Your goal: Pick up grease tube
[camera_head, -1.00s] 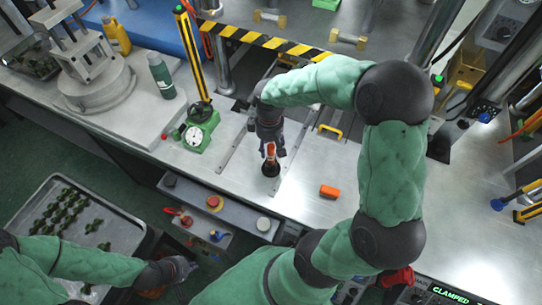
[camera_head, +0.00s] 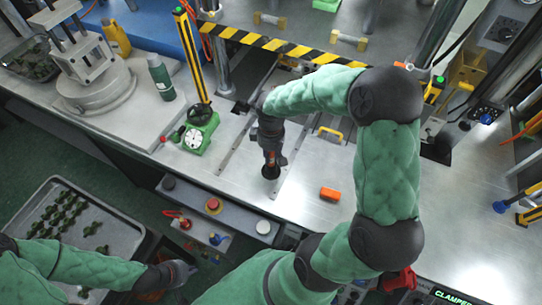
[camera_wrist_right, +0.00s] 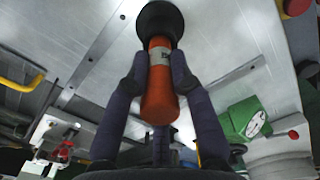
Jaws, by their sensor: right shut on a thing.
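The grease tube is an orange cylinder with a pale label and a wide black end. In the right wrist view the tube (camera_wrist_right: 158,98) is between the two fingers of my right gripper (camera_wrist_right: 157,72), which press on both its sides. In the head view my right gripper (camera_head: 271,158) is shut around the tube and hides most of it. The tube's black end (camera_head: 271,172) shows below the fingers, at or near the metal table; I cannot tell if it touches. My left gripper (camera_head: 183,271) is at the lower left beside the tray; its fingers are too unclear to read.
An orange block (camera_head: 330,194) lies on the metal table (camera_head: 300,215) to the right. A green dial gauge (camera_head: 197,138) and a green bottle (camera_head: 160,80) stand to the left. A striped barrier (camera_head: 265,42) crosses behind. A tray (camera_head: 125,232) of small green parts is at lower left.

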